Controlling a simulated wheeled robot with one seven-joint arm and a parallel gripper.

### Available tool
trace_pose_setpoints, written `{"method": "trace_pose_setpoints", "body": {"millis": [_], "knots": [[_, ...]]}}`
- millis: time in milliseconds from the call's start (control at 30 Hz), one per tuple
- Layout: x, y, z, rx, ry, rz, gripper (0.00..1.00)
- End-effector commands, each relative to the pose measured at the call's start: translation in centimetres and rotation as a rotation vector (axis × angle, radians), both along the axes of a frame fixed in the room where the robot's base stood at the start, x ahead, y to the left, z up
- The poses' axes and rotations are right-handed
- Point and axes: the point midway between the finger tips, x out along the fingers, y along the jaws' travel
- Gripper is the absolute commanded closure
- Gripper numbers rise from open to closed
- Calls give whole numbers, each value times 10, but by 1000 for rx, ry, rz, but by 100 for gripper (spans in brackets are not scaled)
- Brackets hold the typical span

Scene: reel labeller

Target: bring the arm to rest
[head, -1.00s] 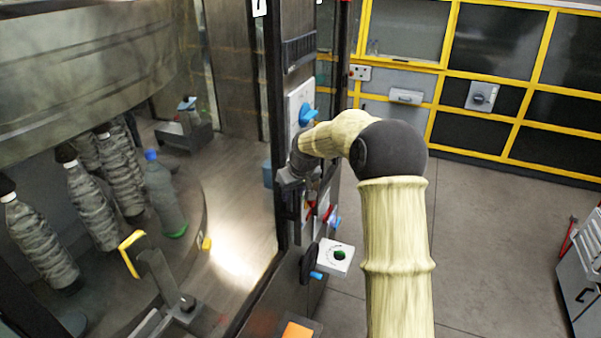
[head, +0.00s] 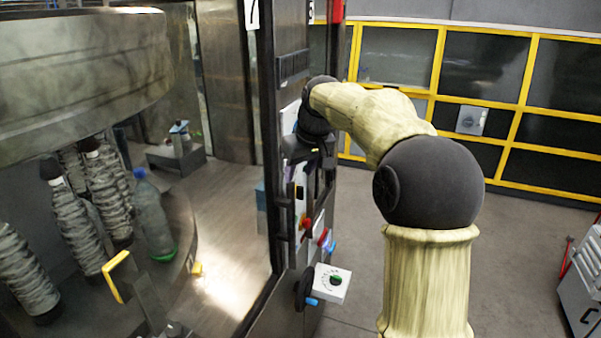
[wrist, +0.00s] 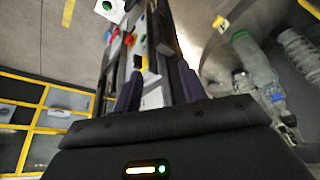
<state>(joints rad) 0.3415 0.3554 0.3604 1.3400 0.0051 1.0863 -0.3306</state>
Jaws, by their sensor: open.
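My arm, with pale yellow covers and dark joints, reaches from the lower right of the head view toward the machine's control post (head: 290,235). My gripper (head: 318,168) is at the arm's far end, in front of the post, small and partly hidden by the wrist. In the wrist view, the two dark fingers of my gripper (wrist: 158,88) stand apart with nothing held between them. The panel with red, green and yellow controls (wrist: 145,50) shows beyond and between them. I cannot tell how far the fingers are from the panel.
Left of the post, the machine holds several dark ribbed bottles (head: 70,215) and a clear bottle (head: 153,220). Yellow-framed panels (head: 485,60) line the back. Floor at right is open, with a grey cabinet (head: 583,285) at the edge.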

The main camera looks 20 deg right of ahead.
Motion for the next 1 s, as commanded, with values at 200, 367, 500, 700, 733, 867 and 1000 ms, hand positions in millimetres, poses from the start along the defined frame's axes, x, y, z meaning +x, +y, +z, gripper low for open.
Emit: {"method": "trace_pose_setpoints", "body": {"millis": [200,367,500,700,733,867,1000], "knots": [[-1,0,1,0,0,-1,58],[-2,0,-1,-1,3,-1,58],[-11,6,-17,-7,18,-14,58],[-46,18,-67,-27,57,-62,58],[-52,18,-76,-29,62,-73,58],[-84,23,-110,-38,86,-111,58],[-123,24,-145,-42,108,-158,58]]}}
